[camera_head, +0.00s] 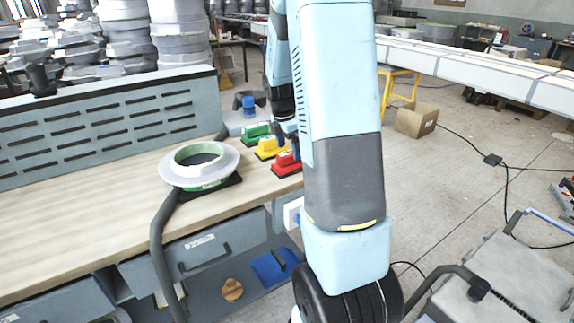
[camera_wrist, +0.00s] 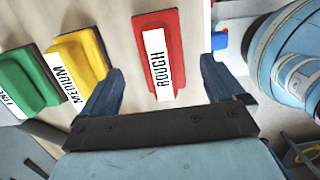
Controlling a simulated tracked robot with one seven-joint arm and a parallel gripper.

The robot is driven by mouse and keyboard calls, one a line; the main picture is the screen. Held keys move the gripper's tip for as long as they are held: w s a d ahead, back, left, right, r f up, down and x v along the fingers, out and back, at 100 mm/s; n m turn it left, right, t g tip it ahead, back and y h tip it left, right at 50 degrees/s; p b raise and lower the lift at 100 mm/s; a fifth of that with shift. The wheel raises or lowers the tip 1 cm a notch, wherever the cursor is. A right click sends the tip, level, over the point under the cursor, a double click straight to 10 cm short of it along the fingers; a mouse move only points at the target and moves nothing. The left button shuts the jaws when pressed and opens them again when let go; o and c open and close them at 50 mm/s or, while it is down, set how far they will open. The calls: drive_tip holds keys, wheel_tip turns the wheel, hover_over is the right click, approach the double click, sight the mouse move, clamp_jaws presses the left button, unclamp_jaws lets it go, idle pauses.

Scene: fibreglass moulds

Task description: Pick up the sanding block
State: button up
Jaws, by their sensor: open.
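Three sanding blocks stand in a row on the wooden worktop (camera_head: 90,205), near its right end. The red block (camera_head: 286,161) is nearest, then the yellow block (camera_head: 268,148), then the green block (camera_head: 255,132). In the wrist view the red block (camera_wrist: 168,25) is labelled ROUGH, the yellow block (camera_wrist: 80,48) MEDIUM, and the green block (camera_wrist: 30,78) has a partly cut label. My gripper (camera_wrist: 160,75) is open, with one dark blue finger on each side of the red block's near end. In the head view my arm hides most of the gripper.
A round white and green mould (camera_head: 229,163) sits on the worktop left of the blocks. A slotted blue panel (camera_head: 100,125) backs the worktop. A cardboard box (camera_head: 416,119) stands on the floor to the right. In the wrist view the yellow block is close to my left finger.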

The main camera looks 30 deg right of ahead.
sight(290, 151)
drive_tip(key=shift+d+f, duration=0.2)
drive_tip(key=shift+f, duration=1.1)
drive_tip(key=shift+d+f, duration=0.15)
drive_tip(key=shift+f, duration=1.1)
drive_tip(key=shift+c, duration=0.4)
drive_tip(key=c, duration=1.2)
drive_tip(key=shift+o, duration=0.2)
drive_tip(key=shift+r, duration=0.1)
